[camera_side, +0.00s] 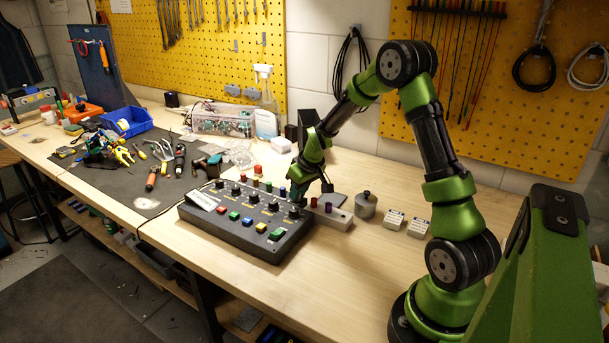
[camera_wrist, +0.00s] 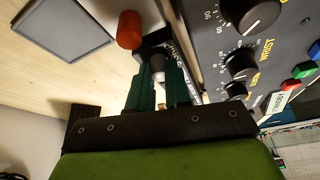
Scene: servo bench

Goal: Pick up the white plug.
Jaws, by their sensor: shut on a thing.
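The white plug (camera_wrist: 160,93) shows in the wrist view as a narrow pale piece between my two green fingers. My gripper (camera_wrist: 161,78) is shut on it. The fingers hide most of the plug, and I cannot tell whether it still touches what lies under it. In the side view my gripper (camera_side: 299,192) points down at the back right corner of the control box, beside a grey block (camera_side: 340,222). The white plug cannot be made out there.
The dark control box (camera_side: 250,235) with knobs and coloured buttons is close to my gripper. Dark red plugs stand on the grey block; an orange-red plug (camera_wrist: 130,30) shows in the wrist view. A grey lidded pot (camera_side: 366,207) stands to the right. The bench front is clear.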

